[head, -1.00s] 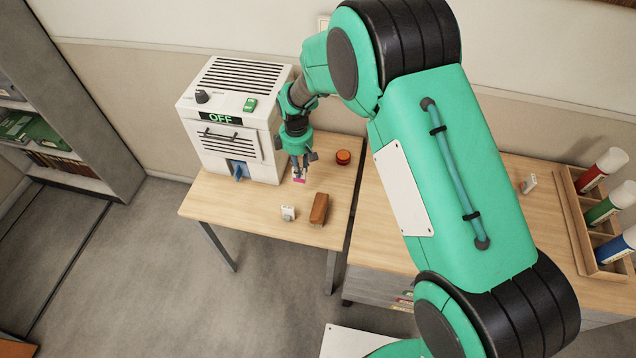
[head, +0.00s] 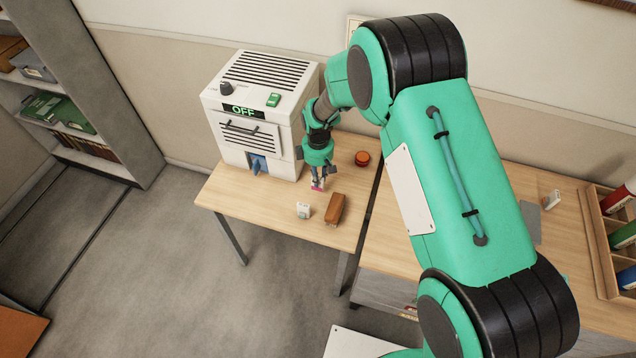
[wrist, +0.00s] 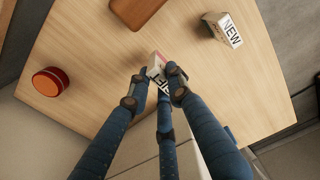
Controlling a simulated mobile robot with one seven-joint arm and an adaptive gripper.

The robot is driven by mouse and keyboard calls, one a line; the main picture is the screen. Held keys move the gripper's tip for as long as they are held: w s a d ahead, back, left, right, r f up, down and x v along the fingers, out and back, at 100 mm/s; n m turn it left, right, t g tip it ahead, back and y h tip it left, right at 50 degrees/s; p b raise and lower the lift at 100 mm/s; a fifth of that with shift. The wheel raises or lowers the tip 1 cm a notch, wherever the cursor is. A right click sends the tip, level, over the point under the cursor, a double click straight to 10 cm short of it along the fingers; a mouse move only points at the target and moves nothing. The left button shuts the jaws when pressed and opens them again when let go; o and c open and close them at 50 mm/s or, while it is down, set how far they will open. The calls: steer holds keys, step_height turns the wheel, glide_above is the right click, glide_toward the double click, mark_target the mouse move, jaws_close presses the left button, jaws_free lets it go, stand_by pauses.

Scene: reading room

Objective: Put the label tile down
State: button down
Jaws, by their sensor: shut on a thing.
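My gripper (head: 318,181) is shut on a small label tile (wrist: 154,62), white with a pink edge. Dark letters show on the tile, partly covered by the fingers; they seem to end in "FT". The fingers (wrist: 153,84) grip it from several sides. The tile is low over the small wooden table (head: 255,205), in front of the white machine; I cannot tell whether it touches the top. A second tile, reading "NEW" (wrist: 225,30), stands apart from it on the table, and also shows in the head view (head: 303,210).
A brown block (head: 335,208) lies beside the "NEW" tile. A round red-orange object (head: 362,158) is further back. The white machine (head: 262,85), marked "OFF", has a blue part (head: 258,164) at its opening. The table's front left is clear.

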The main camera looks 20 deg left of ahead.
steer(key=shift+f, duration=1.75)
steer(key=shift+f+b, duration=0.1)
steer(key=shift+b, duration=0.2)
steer(key=c, duration=1.6)
jaws_free()
step_height(320, 180, up, 12)
steer(key=shift+r+p, duration=0.15)
steer(key=shift+p, duration=0.7)
